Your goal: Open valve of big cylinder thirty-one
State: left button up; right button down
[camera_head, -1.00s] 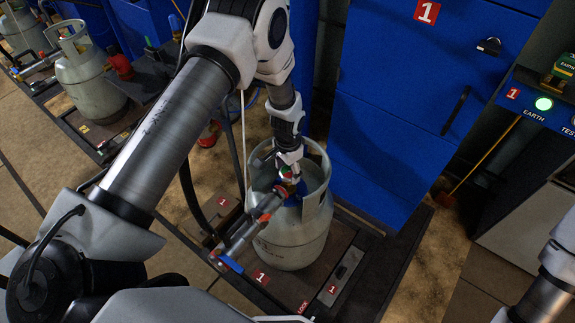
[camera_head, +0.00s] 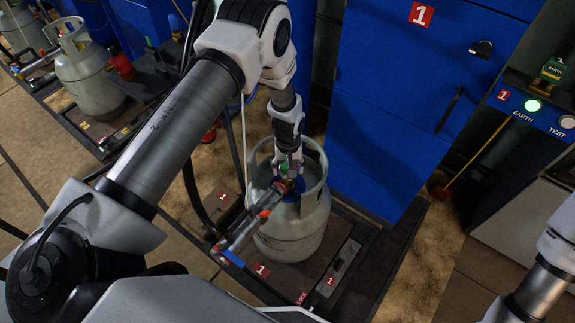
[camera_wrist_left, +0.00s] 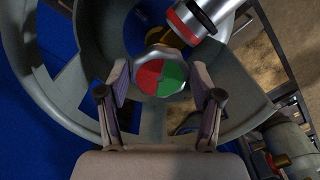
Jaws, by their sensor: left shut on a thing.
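The big grey gas cylinder (camera_head: 292,240) stands upright on the dark scale platform, with red "1" labels around it; no number thirty-one is legible. Its collar (camera_wrist_left: 72,105) rings the valve in the left wrist view. The round valve knob (camera_wrist_left: 160,78) has a red half on the left and a green half on the right. My left gripper (camera_head: 288,168) reaches down inside the collar. In the left wrist view its two fingers (camera_wrist_left: 161,84) close on the knob from both sides. My right gripper is out of view; only part of that arm shows at the right edge.
A filling connector with a hose (camera_head: 240,238) joins the valve from the lower left. A blue cabinet (camera_head: 385,125) stands close behind the cylinder. Another grey cylinder (camera_head: 88,85) stands on a platform at the upper left. A panel with a lit green EARTH button (camera_head: 533,105) is at the right.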

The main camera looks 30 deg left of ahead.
pick_arm(q)
jog(key=n+p, duration=0.1)
jog(key=n, duration=0.4)
jog(key=shift+d+n, duration=0.1)
jog(key=shift+n, duration=0.2)
jog(key=n, duration=0.5)
jog(key=shift+w+n+p, duration=0.15)
jog(key=shift+n+p, duration=0.2)
jog(key=shift+n, duration=0.05)
jog(key=shift+f, duration=0.1)
jog(key=o, duration=1.1)
jog(key=shift+o, duration=0.2)
jog(key=shift+w, duration=0.1)
notch_tip(320, 180, up, 12)
